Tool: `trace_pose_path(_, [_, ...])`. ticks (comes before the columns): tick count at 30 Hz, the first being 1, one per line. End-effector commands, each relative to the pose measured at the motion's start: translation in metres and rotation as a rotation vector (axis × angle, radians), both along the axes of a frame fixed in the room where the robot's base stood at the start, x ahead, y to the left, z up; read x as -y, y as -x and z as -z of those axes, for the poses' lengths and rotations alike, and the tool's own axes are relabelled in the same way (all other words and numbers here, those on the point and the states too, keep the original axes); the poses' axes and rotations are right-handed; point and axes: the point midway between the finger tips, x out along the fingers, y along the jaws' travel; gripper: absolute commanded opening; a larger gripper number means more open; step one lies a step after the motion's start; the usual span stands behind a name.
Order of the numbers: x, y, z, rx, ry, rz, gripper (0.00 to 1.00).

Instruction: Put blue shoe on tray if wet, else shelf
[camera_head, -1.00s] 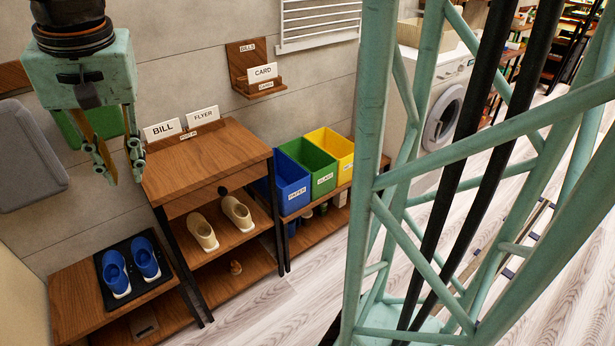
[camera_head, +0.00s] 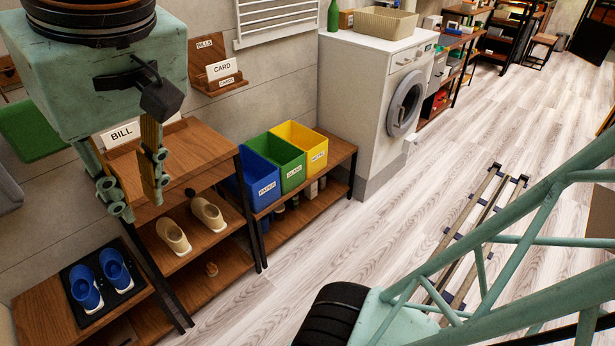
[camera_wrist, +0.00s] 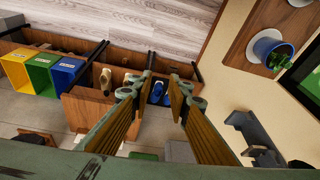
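A pair of blue shoes with white soles, a left one (camera_head: 86,288) and a right one (camera_head: 116,269), stands upright on a black tray (camera_head: 101,310) on the low wooden bench at the left. They also show small in the wrist view (camera_wrist: 157,92). Whether they are wet cannot be told. Beige shoes (camera_head: 173,237) sit on the wooden shelf (camera_head: 205,243) beside the bench. My gripper (camera_head: 138,208) hangs above and in front of the shelf unit, high over the shoes. In the wrist view my gripper (camera_wrist: 157,90) has its fingers apart with nothing between them.
Blue, green and yellow sorting bins (camera_head: 280,160) stand on a low rack to the right. A white washing machine (camera_head: 375,90) stands beyond them. A BILL sign (camera_head: 122,134) stands on the unit's top. Open wooden floor lies to the right, with a rail-like frame (camera_head: 470,235).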

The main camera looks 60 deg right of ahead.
Motion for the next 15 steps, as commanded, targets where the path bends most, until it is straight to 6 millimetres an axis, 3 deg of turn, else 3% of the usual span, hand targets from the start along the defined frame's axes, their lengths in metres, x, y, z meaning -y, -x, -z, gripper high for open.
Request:
trace_pose_path(9, [-0.002,0.055,0.007,0.022,0.033,-0.115,0.17])
trace_pose_path(15, [-0.001,0.072,0.011,0.025,0.046,-0.151,0.17])
